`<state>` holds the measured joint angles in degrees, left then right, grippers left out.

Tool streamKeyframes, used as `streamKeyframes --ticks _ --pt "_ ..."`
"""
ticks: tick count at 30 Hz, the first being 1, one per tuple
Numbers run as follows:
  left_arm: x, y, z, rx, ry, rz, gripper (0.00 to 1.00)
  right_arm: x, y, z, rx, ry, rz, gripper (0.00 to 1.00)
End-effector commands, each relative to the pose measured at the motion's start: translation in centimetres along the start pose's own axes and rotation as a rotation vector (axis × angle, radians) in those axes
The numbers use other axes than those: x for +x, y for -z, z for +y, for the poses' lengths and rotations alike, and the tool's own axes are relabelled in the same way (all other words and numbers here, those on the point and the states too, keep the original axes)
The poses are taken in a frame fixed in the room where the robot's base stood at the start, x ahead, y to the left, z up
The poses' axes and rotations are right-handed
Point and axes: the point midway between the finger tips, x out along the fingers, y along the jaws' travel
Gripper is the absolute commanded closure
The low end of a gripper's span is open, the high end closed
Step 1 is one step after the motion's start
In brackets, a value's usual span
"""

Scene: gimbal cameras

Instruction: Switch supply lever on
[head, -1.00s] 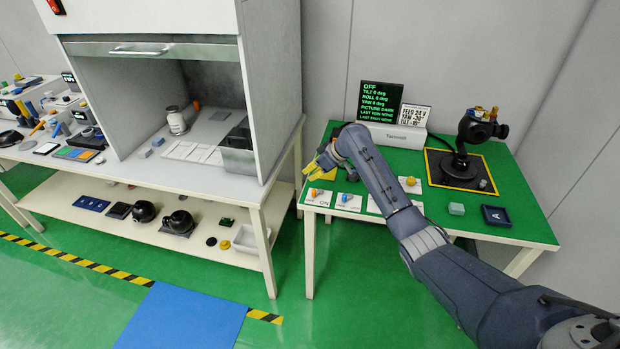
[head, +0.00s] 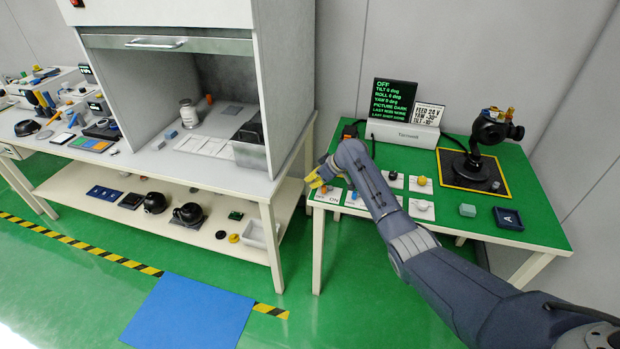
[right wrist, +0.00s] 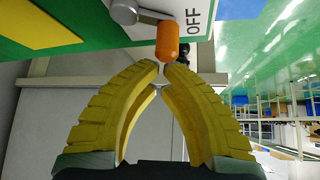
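The supply lever has an orange knob (right wrist: 167,42) on a grey pivot (right wrist: 125,11), mounted on a white plate (right wrist: 180,8). The knob lies beside the printed word OFF. In the head view the OFF/ON plate (head: 327,197) is at the green table's front left corner. My right gripper (head: 317,179) is over this plate and partly covers the lever. In the right wrist view its yellow fingers (right wrist: 161,64) have their tips almost together, just short of the knob, with nothing between them. Whether they touch the knob is unclear. My left gripper is out of view.
A black screen (head: 388,103) reads OFF in green. A gimbal camera (head: 489,133) stands at the right. A workbench (head: 285,178) stands left of the table across a gap.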

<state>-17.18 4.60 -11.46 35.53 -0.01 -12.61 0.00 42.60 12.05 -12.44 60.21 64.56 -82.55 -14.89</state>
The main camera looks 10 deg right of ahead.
Motion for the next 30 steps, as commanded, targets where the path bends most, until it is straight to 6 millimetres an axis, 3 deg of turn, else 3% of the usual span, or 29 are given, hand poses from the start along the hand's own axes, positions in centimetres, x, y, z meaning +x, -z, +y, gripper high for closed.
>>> streamKeyframes --ticks 8,30 --pt "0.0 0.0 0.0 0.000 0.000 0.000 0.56 -1.1 -1.4 0.0 0.001 0.001 0.000 1.00" --pt "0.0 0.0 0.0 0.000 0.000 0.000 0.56 -1.4 -1.7 -0.1 -0.035 0.029 -0.001 1.00"
